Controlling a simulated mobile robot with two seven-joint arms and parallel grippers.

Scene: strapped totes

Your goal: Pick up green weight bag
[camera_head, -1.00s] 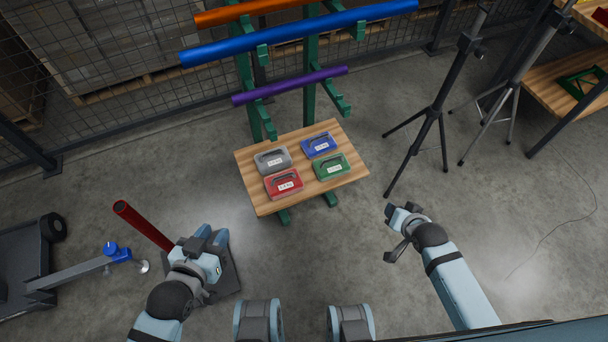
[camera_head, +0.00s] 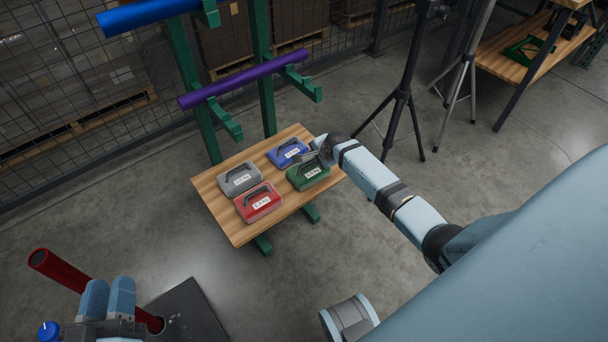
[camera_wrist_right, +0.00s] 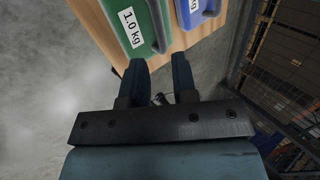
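The green weight bag (camera_head: 308,173) lies on a small wooden table at its right end, with a dark handle and a white label. In the right wrist view the green bag (camera_wrist_right: 146,32) reads "1.0 kg". My right gripper (camera_head: 318,151) is over the table's right side, close to the green bag's upper right. In the wrist view my right gripper (camera_wrist_right: 157,66) is open and empty, its fingertips just short of the bag and table edge.
The blue bag (camera_head: 288,152), grey bag (camera_head: 241,178) and red bag (camera_head: 258,203) share the wooden table (camera_head: 232,229). A green rack holding a purple bar (camera_head: 243,79) rises behind it. Black tripod stands (camera_head: 402,95) are at the right. A red tube (camera_head: 62,270) is at the lower left.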

